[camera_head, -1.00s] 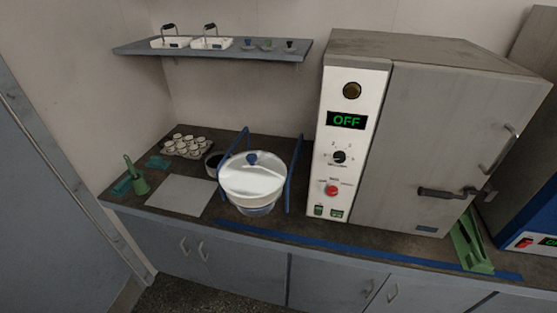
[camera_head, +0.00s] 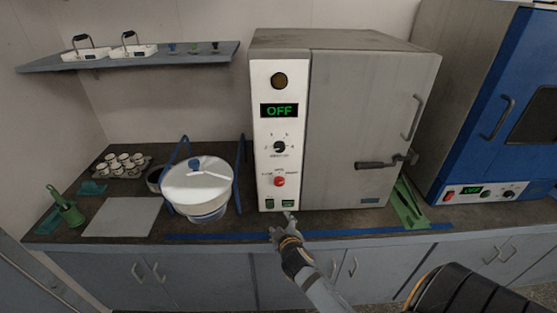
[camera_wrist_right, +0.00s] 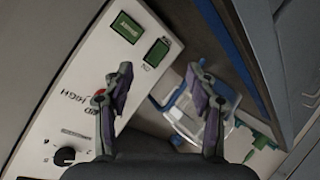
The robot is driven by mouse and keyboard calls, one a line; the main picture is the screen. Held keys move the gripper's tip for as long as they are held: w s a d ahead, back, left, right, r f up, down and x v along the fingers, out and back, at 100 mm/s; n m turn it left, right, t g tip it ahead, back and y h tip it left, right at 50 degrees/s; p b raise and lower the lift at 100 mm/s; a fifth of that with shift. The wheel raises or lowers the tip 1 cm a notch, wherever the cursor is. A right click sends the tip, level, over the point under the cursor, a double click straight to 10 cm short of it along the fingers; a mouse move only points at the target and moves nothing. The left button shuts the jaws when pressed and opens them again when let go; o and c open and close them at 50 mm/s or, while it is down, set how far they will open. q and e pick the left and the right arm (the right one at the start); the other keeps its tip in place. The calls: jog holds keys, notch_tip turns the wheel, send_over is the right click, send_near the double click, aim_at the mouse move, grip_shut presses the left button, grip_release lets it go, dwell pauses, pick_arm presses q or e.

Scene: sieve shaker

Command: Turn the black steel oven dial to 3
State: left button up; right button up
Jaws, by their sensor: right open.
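The steel oven (camera_head: 375,130) stands on the bench with its door shut. Its white front panel has a black dial (camera_head: 279,146) below a green display (camera_head: 279,110) reading OFF. The dial's exact setting is too small to read. My right gripper (camera_head: 281,224) is low in front of the panel's bottom edge, below the dial and apart from it. In the right wrist view my right gripper (camera_wrist_right: 159,78) is open and empty, and the black dial (camera_wrist_right: 64,156) shows at lower left, outside the fingers. My left gripper is not in view.
A red knob (camera_head: 279,181) sits below the dial, with green switches (camera_head: 287,203) under it. A lidded white pot (camera_head: 198,187) in a blue frame stands left of the oven. A green stand (camera_head: 408,203) and a blue oven (camera_head: 485,130) are to the right.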

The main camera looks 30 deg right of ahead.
notch_tip(320, 180, up, 10)
jog(key=r+t+h, duration=0.1)
jog(key=t, duration=0.1)
jog(key=t+h, duration=0.2)
send_near(280, 149)
jog(key=shift+m, duration=0.3)
jog(key=p+x, duration=0.3)
jog(key=x, duration=0.5)
jog(key=shift+r, duration=0.1)
jog(key=shift+w+d, duration=0.2)
jog(key=shift+w, duration=0.3)
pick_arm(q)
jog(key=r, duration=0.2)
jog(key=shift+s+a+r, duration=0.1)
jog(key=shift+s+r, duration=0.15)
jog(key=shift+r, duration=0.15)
